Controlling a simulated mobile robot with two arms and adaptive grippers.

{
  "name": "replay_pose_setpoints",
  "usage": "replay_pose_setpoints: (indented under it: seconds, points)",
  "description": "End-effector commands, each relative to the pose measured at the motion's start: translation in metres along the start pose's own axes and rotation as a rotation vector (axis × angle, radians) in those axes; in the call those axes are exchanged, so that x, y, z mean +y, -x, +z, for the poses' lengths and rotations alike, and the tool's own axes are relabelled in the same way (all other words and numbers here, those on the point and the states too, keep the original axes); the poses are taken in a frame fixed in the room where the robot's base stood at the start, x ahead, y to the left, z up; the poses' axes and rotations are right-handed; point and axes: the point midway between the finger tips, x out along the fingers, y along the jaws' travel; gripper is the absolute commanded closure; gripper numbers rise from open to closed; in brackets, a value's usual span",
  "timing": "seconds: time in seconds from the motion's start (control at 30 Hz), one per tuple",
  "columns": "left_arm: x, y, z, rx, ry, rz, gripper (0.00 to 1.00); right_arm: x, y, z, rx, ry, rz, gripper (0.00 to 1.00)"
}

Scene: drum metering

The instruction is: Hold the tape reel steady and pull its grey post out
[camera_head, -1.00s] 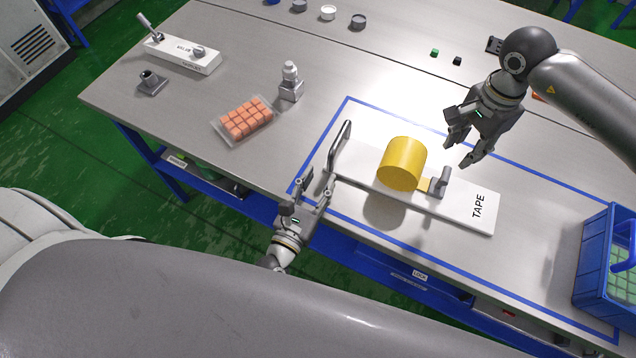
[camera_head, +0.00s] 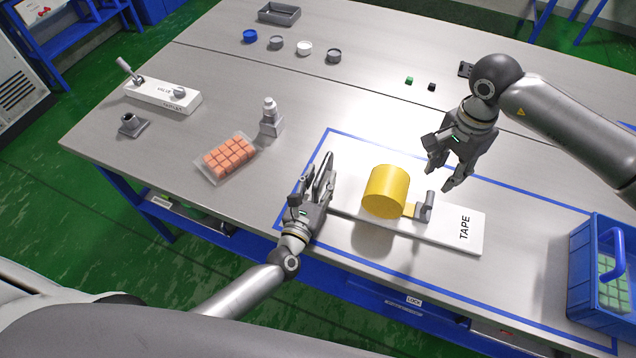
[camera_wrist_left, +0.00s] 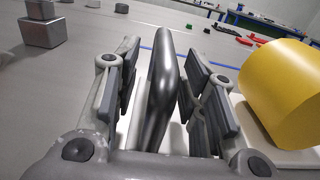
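The yellow tape reel (camera_head: 386,190) sits on a white board (camera_head: 478,232) marked TAPE. A short yellow strip runs from the reel to a small grey post (camera_head: 427,207) on the board's right part. A grey loop handle (camera_wrist_left: 164,95) stands at the board's left end. My left gripper (camera_head: 318,172) is open around this handle. In the left wrist view (camera_wrist_left: 163,85) the handle stands between the two fingers, with a gap on each side. My right gripper (camera_head: 440,178) is open and empty, above and behind the grey post, apart from it.
A blue crate (camera_head: 590,290) stands at the right front. A tray of orange cubes (camera_head: 228,158), a grey-white bottle-like part (camera_head: 270,118) and a VALVE block (camera_head: 162,97) lie to the left. Blue tape lines frame the board. The table behind the board is mostly clear.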

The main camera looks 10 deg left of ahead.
Motion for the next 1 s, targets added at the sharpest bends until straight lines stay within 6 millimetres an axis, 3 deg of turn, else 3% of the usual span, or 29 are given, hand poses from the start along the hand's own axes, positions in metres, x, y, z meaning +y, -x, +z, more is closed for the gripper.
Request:
replay_pose_setpoints:
  seconds: [0.07, 0.37, 1.0]
  points:
    - [0.0000, 0.0002, 0.0000, 0.000, 0.000, 0.000, 0.61, 0.0000, 0.0000, 0.0000, 0.000, 0.000, 0.000, 0.64]
    - [0.0000, 0.0005, 0.0000, 0.000, 0.000, 0.000, 1.00, 0.0000, 0.0000, 0.0000, 0.000, 0.000, 0.000, 0.64]
    - [0.0000, 0.0006, -0.0001, 0.000, -0.001, 0.000, 1.00, 0.0000, -0.0002, 0.0001, 0.000, 0.007, 0.000, 0.63]
